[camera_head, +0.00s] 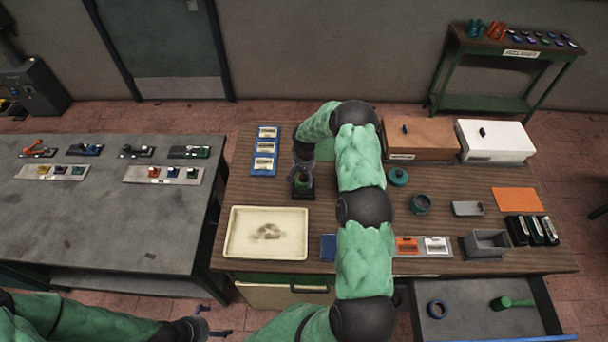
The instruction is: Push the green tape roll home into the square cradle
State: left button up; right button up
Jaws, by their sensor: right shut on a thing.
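A dark square cradle (304,193) stands on the wooden bench, left of my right forearm. A small green tape roll (302,181) shows at the cradle, under my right gripper (302,173). The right gripper points down and is shut on the roll; its fingers are small and dark here. The roll is partly hidden, and I cannot tell how deep it sits in the cradle. My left gripper (217,322) is at the bottom left, off the bench front, with its fingers apart and empty, far from the roll.
A cream tray (232,252) lies left of my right arm, with a blue panel (264,172) behind it. Teal round items (398,177), a grey bin (487,243) and boxes (420,134) stand to the right. An open drawer (465,326) juts out at front right.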

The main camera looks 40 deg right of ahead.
dwell(0.6)
jog(key=shift+f+b, duration=0.25)
jog(key=shift+b, duration=0.3)
jog(key=shift+f, duration=0.15)
jog(key=shift+f+b, duration=0.65)
jog(key=shift+b, duration=0.25)
jog(key=shift+f, duration=0.1)
jog(key=shift+f+b, duration=0.7)
jog(key=shift+b, duration=0.2)
jog(key=shift+f, duration=0.2)
dwell(0.3)
jog(key=shift+f+b, duration=0.15)
jog(key=shift+b, duration=1.15)
dwell(3.0)
